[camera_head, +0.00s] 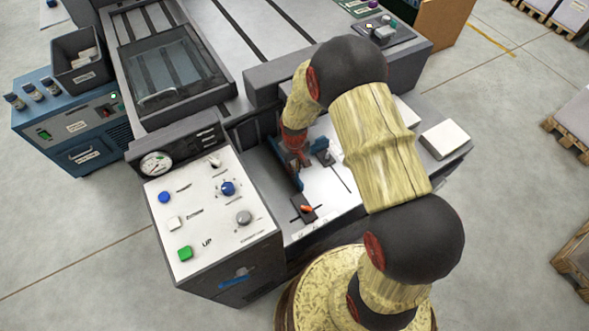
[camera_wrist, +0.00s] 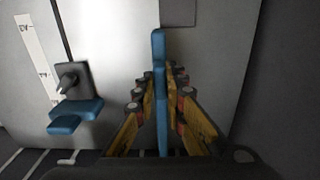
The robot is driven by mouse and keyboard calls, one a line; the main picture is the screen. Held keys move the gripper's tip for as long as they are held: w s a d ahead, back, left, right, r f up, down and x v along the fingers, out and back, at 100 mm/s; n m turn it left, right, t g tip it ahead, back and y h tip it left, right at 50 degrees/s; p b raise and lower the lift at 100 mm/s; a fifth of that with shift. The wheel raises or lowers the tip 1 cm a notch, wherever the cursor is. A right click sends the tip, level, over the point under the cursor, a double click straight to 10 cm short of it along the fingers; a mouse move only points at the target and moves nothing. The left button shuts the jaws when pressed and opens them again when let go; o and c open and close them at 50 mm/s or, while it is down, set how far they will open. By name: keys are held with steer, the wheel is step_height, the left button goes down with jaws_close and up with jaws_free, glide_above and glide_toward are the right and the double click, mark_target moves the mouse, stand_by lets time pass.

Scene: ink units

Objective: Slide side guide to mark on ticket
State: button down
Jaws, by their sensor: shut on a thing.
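A long blue bar, which looks like the side guide (camera_wrist: 159,45), stands between my gripper's fingers in the wrist view. My gripper (camera_wrist: 163,105) has yellow and dark fingers closed on both sides of it. In the head view the blue guide (camera_head: 296,181) lies along the left part of the pale feed table (camera_head: 335,200), and my gripper (camera_head: 297,158) reaches down onto it. A white scale strip (camera_wrist: 35,60) with small size marks runs at the left of the wrist view. I cannot make out a ticket with certainty.
A dark block with a knob and blue pads (camera_wrist: 75,95) stands left of my fingers, close to the scale; an orange-handled lever (camera_head: 306,209) is at the table's front. A control panel (camera_head: 205,215) with buttons flanks the left. A white-topped box (camera_head: 445,138) is at right.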

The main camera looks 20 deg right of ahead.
stand_by(0.3)
steer(key=a, duration=0.3)
steer(key=s+a+p, duration=0.1)
steer(key=a, duration=0.2)
steer(key=shift+s+a, duration=0.1)
steer(key=shift+a, duration=0.1)
steer(key=c, duration=2)
jaws_free()
steer(key=shift+a, duration=0.15)
steer(key=shift+o, duration=0.6)
steer(key=shift+o, duration=0.2)
steer(key=shift+r, duration=0.1)
